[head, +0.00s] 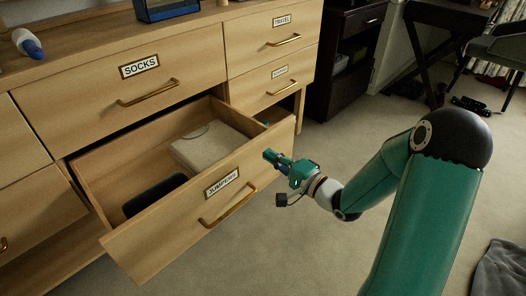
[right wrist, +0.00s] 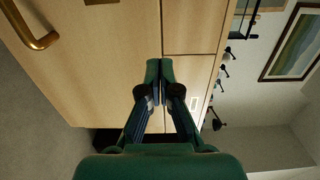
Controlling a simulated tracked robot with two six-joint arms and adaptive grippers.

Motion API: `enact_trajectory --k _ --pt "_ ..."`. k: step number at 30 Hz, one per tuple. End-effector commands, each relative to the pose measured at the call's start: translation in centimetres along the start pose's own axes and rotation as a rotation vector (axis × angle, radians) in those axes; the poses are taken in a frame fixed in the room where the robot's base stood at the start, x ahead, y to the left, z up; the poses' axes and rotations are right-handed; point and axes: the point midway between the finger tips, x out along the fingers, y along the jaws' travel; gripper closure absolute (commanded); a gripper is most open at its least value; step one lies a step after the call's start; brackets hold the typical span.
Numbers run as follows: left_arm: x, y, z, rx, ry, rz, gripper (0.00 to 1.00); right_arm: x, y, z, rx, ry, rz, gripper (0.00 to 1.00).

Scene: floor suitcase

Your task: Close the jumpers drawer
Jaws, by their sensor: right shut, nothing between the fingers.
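The jumpers drawer (head: 150,238) is pulled well out of the dresser in the head view, with its label and brass handle (head: 228,205) on the front. A pale folded item and a dark item lie inside it. My right gripper (head: 268,154) is shut and empty, at the right end of the drawer front. In the right wrist view its fingertips (right wrist: 160,68) point at a wooden front, and a brass handle (right wrist: 38,40) shows at upper left. I cannot tell whether the fingertips touch the wood. My left gripper is not in view.
The socks drawer (head: 90,92) above and the travel drawer (head: 282,28) at upper right look closed. A dark cabinet (head: 345,60) stands behind. Carpet (head: 330,130) is clear around the drawer, with a dark cloth (head: 500,272) at lower right.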

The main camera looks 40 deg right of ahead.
Motion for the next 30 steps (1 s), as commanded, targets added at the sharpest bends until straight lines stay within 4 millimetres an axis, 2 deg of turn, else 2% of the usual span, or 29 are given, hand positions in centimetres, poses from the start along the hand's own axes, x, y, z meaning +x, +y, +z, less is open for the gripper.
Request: enact_trajectory --k 3,9,20,21,24,30 --pt "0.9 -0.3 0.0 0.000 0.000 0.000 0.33 2.2 0.2 0.1 -0.002 -0.004 -0.002 1.00" --pt "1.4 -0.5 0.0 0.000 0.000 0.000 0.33 4.2 0.1 0.1 -0.001 -0.002 -0.001 1.00" --pt "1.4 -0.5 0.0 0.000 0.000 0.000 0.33 4.6 0.0 0.0 0.000 0.000 0.001 1.00" --pt "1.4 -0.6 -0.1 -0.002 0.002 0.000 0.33 4.4 0.0 -1.7 -0.005 0.008 0.001 1.00" --pt "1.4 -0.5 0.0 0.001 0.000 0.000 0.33 4.5 0.0 -0.5 0.000 0.002 0.002 1.00" --pt "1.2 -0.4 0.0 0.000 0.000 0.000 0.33 5.2 -0.1 -0.7 0.000 0.013 0.001 1.00"
